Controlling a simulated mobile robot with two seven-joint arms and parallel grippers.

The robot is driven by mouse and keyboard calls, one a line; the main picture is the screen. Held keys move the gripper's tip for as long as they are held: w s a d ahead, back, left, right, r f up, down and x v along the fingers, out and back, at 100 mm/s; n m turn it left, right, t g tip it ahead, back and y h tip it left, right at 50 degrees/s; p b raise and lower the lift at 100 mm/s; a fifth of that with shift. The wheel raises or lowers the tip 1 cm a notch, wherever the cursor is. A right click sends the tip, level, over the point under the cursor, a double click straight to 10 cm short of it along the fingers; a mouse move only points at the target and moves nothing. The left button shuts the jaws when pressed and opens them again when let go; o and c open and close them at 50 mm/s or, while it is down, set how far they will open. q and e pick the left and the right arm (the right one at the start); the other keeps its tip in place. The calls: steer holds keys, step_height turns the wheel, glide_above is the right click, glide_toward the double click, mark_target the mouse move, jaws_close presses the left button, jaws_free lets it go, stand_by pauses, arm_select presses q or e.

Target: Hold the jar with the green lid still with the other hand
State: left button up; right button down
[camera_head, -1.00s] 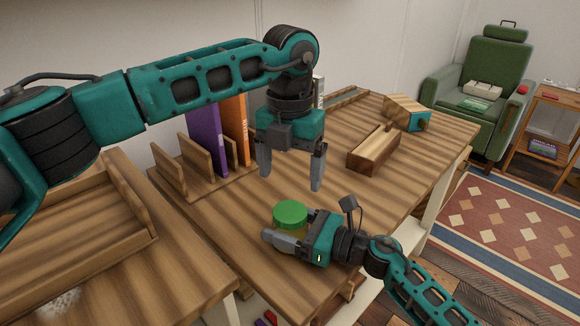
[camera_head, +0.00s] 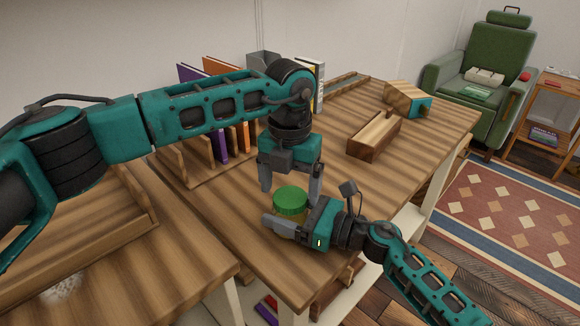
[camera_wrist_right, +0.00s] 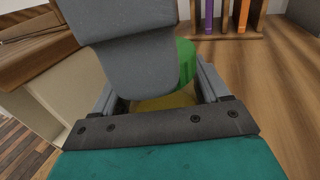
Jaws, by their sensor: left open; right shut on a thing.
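The jar with the green lid (camera_head: 291,200) stands upright on the wooden table. My right gripper (camera_head: 284,226) comes from the right and is shut around the jar's body below the lid. My left gripper (camera_head: 290,196) points down from above, open, with one finger to each side of the lid or just behind it; I cannot tell if they touch it. In the right wrist view the green lid (camera_wrist_right: 186,62) and a strip of yellowish jar body (camera_wrist_right: 168,102) show between my fingers. A grey finger hides much of the jar there.
A wooden rack (camera_head: 172,163) with purple and orange books stands behind on the table (camera_head: 350,205). A wooden box (camera_head: 374,137) and a teal-ended block (camera_head: 408,103) lie toward the far right. A wooden tray (camera_head: 70,235) sits at left. Free table lies right of the left gripper.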

arm_select(q)
steer(key=shift+f, duration=0.55)
steer(key=c, duration=1.1)
steer(key=shift+m, duration=0.9)
steer(key=o, duration=1.3)
steer(key=shift+c, duration=0.2)
steer(key=shift+r, duration=0.1)
step_height(320, 180, up, 12)
